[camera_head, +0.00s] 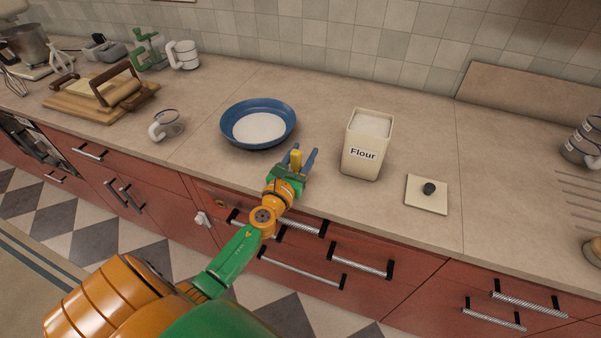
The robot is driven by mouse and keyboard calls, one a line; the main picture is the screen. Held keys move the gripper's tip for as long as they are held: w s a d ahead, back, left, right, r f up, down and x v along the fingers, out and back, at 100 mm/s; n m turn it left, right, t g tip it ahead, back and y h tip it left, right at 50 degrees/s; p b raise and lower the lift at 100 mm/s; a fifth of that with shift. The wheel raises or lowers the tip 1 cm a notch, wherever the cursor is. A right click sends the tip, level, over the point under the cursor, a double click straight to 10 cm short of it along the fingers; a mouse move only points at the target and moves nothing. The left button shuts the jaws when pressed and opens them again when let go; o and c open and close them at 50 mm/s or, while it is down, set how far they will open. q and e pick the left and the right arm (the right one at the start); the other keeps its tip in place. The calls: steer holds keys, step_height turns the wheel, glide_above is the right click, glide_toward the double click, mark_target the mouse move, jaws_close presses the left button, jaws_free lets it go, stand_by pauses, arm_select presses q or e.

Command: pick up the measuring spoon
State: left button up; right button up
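My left gripper (298,160) is above the front edge of the counter, between the blue bowl and the flour canister. Its two blue fingers are spread apart. A small yellow piece (296,159) shows between them; I cannot tell whether it is part of my gripper or something else. I cannot make out a measuring spoon for certain anywhere in view. A blue bowl (285,110) with white powder (258,128) stands just left of and behind the gripper. An open cream canister (361,163) marked "Flour" stands to its right. My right gripper is not in view.
A square lid (427,206) with a dark knob lies right of the canister. A wooden board (72,113) and kitchen tools crowd the far left. Red drawers (398,290) with bar handles lie below the counter.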

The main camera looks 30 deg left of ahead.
arm_select(q)
steer(key=shift+s+r, duration=0.1)
steer(key=shift+s, duration=0.05)
jaws_close()
stand_by(1.0)
